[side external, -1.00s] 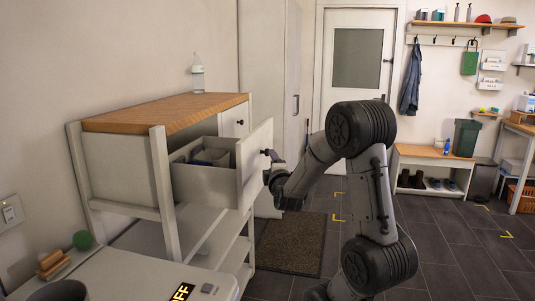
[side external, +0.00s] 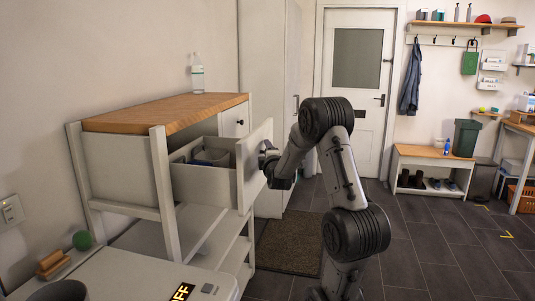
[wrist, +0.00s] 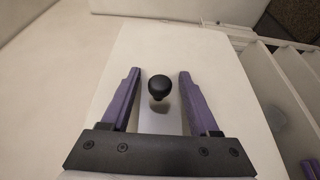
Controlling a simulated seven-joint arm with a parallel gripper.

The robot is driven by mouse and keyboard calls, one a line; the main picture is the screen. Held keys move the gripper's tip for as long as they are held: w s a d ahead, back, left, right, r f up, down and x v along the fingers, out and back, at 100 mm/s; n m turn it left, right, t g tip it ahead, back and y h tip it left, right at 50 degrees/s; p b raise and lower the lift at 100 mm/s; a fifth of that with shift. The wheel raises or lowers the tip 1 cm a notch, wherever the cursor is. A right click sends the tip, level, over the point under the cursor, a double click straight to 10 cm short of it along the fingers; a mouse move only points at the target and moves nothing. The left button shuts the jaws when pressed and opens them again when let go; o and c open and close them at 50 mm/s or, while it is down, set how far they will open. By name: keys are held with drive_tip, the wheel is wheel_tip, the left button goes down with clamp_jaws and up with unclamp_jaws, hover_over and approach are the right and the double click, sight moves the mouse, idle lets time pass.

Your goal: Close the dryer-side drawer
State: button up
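The open drawer (side external: 205,186) sticks out of the near part of the wooden-topped cabinet (side external: 165,112), with some items lying inside it. Its white front panel (side external: 254,165) faces my arm, and the wrist view shows it too (wrist: 135,55). A round black knob (wrist: 158,86) sits on that front. My gripper (wrist: 158,80) is open, its two purple fingers on either side of the knob with a gap on each side. In the side view my gripper (side external: 266,155) is at the drawer front, and my wrist hides the knob.
A second drawer front with a knob (side external: 240,122) is shut beside it. A clear bottle (side external: 197,73) stands on the cabinet top. Open shelves (side external: 200,232) lie below. A white machine top (side external: 130,275) is in the foreground. The floor right of my arm is clear.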

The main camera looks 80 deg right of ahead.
clamp_jaws()
idle(1.3)
